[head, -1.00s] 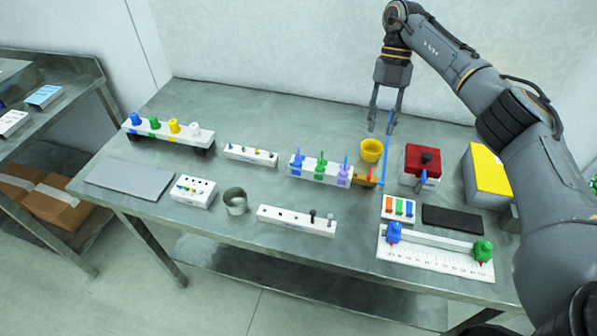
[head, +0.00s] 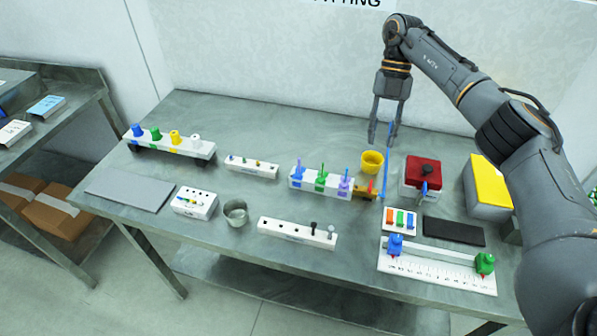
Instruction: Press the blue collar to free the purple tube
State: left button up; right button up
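A white rack (head: 331,190) stands mid-table with blue, green and purple upright pieces in it. A white bar at the back left carries blue (head: 137,130), green, yellow and white collar-like pieces. I cannot tell which blue piece is the task's collar. My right gripper (head: 381,140) points down behind the yellow cup, with its two fingers apart and nothing seen between them. A tall thin blue piece (head: 387,152) stands close by its right finger. My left gripper is out of view.
A yellow cup (head: 372,162), a red-topped box (head: 424,170) and a yellow-topped box (head: 490,182) stand at the right. A ruled slide (head: 437,275) with blue and green knobs lies at the front right. A metal cup (head: 236,212) and a grey mat (head: 130,191) are left.

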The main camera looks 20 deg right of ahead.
grip_shut()
dwell(1.2)
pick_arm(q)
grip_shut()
